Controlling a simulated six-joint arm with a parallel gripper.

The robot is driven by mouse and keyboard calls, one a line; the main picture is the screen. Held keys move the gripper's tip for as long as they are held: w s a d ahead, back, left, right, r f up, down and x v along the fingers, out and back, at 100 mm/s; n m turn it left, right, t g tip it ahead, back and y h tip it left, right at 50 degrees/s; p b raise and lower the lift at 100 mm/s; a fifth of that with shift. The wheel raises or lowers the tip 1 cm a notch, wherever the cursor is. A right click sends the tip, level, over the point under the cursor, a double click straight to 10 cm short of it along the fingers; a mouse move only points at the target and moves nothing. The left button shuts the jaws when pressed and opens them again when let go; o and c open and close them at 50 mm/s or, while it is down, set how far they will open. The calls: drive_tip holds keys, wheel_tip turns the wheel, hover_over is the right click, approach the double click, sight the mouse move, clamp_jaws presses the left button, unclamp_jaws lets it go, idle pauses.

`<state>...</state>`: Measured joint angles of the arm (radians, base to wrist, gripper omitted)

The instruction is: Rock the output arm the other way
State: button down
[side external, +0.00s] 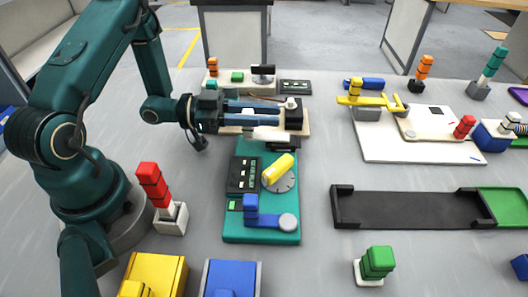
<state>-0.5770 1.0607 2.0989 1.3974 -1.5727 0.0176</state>
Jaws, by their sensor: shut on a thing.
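My gripper (268,113) reaches right from the arm, low over a beige base plate (232,131) behind the teal board. Its two long blue-grey fingers are closed around a small part between them, apparently pale, mostly hidden by the fingers. A black block (294,116) with a light round cap (291,103) stands at the fingertips. A white bar (276,137) lies just in front of the fingers, above the far edge of the teal board (262,237). I cannot tell for certain which part is the output arm.
The teal board carries a black panel (243,174), a dial with a yellow knob (279,172) and a blue lever (262,219). A red-handled stand (153,187) is beside my base. A black tray (411,209) lies right. Grey table between is clear.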

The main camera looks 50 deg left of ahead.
sight(247, 150)
drive_tip(key=shift+s, duration=0.1)
idle(0.7)
drive_tip(key=shift+s+d+n+t+y, duration=0.1)
drive_tip(key=shift+d+n+t+y, duration=0.05)
drive_tip(key=shift+n+t+y, duration=0.35)
drive_tip(key=shift+s+d+n+t+y, duration=0.1)
drive_tip(key=shift+d+n+t+y, duration=0.05)
drive_tip(key=shift+n+t+y, duration=0.65)
drive_tip(key=shift+t+y, duration=0.1)
drive_tip(key=shift+y, duration=0.2)
drive_tip(key=c, duration=0.7)
unclamp_jaws()
drive_tip(key=shift+v, duration=2.55)
